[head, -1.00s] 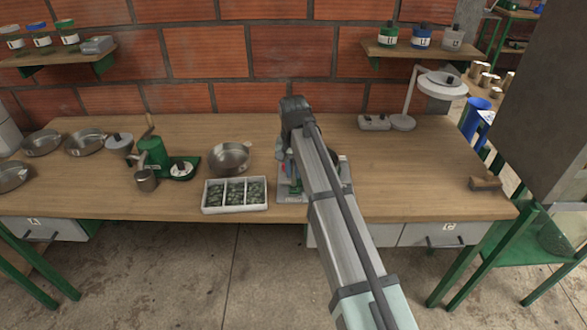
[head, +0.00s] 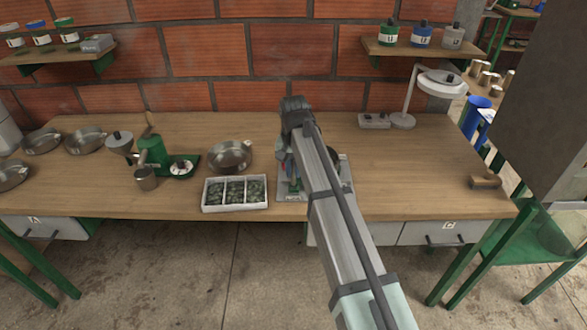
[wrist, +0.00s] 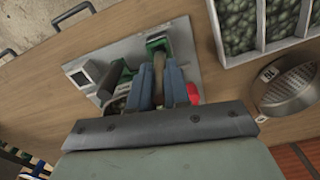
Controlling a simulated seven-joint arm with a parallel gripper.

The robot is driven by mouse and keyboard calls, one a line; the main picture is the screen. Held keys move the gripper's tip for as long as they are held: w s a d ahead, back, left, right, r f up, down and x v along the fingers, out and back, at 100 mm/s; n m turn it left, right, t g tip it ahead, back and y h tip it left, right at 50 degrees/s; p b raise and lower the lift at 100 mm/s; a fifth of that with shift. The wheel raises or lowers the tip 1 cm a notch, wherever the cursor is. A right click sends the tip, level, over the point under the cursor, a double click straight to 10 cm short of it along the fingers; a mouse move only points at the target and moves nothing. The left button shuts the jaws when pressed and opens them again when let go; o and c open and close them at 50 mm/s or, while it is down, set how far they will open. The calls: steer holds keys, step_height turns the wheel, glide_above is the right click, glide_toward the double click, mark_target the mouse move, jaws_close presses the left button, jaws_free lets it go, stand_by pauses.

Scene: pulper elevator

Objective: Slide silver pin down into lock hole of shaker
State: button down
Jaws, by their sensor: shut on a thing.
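The shaker is on a grey base plate (head: 343,180), mostly hidden behind my arm in the head view. In the wrist view its base plate (wrist: 207,62) carries green parts (wrist: 157,44), a dark cylinder, a small pale square part and a red knob (wrist: 192,93). My gripper (wrist: 159,68) is over the plate, its two blue-grey fingers close together around a narrow pale piece, seemingly the silver pin. The pin's lower end and the lock hole are hidden, so I cannot tell whether they meet. The fingertips are hidden in the head view.
A white three-part tray (head: 235,208) of green beans stands left of the shaker, with a steel bowl (head: 231,157) behind it. A green hand device (head: 152,152) stands further left. A lamp (head: 404,119) stands back right. The table right of my arm is mostly clear.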

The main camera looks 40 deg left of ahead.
mark_target(293, 185)
steer(key=shift+f, duration=2.05)
stand_by(1.6)
steer(key=c, duration=1)
jaws_free()
step_height(293, 185, up, 14)
steer(key=shift+f, duration=0.1)
